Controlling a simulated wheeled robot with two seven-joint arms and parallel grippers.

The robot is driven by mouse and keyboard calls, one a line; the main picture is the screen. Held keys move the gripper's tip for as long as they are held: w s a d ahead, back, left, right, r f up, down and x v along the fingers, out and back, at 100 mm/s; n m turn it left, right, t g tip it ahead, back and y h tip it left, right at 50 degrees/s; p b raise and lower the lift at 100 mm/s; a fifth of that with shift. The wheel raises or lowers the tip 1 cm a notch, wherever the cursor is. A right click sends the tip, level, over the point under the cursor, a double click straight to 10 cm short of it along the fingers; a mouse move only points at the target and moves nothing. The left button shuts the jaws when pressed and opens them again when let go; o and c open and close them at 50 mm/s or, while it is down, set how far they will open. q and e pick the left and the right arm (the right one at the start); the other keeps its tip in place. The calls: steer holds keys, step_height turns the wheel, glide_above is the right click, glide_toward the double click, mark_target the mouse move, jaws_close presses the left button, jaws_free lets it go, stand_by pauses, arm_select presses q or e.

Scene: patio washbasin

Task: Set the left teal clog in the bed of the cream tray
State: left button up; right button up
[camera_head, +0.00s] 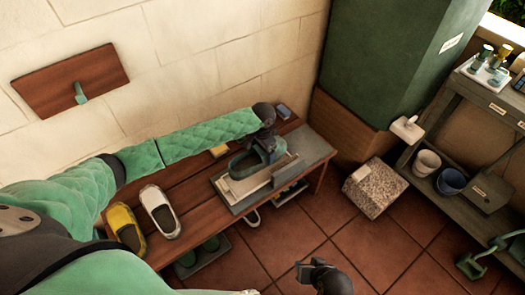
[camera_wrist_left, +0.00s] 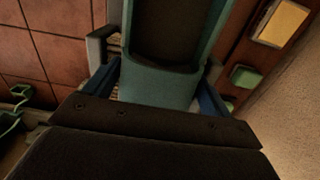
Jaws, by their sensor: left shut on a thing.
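The left teal clog (camera_head: 242,165) is in the grip of my left gripper (camera_head: 268,142) over the cream tray (camera_head: 262,188) on the wooden bench. In the left wrist view the clog (camera_wrist_left: 160,85) sits between the blue fingers of my left gripper (camera_wrist_left: 158,85), with its open top visible. The clog looks roughly level. I cannot tell whether its sole touches the tray bed. The clog hides part of the tray. My right gripper (camera_head: 312,268) is low at the bottom of the head view, away from the bench; its jaw opening is unclear.
A white shoe (camera_head: 159,211) and a yellow shoe (camera_head: 125,228) stand on the bench at the left. A yellow block (camera_head: 219,151) lies near the wall. A speckled stone block (camera_head: 374,188) and a grey shelf (camera_head: 430,165) with buckets stand at the right.

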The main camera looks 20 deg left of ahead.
arm_select(q)
steer(key=shift+f, duration=3.45)
arm_select(e)
steer(key=shift+a+f, duration=0.1)
steer(key=shift+f, duration=0.65)
steer(key=shift+s, duration=0.1)
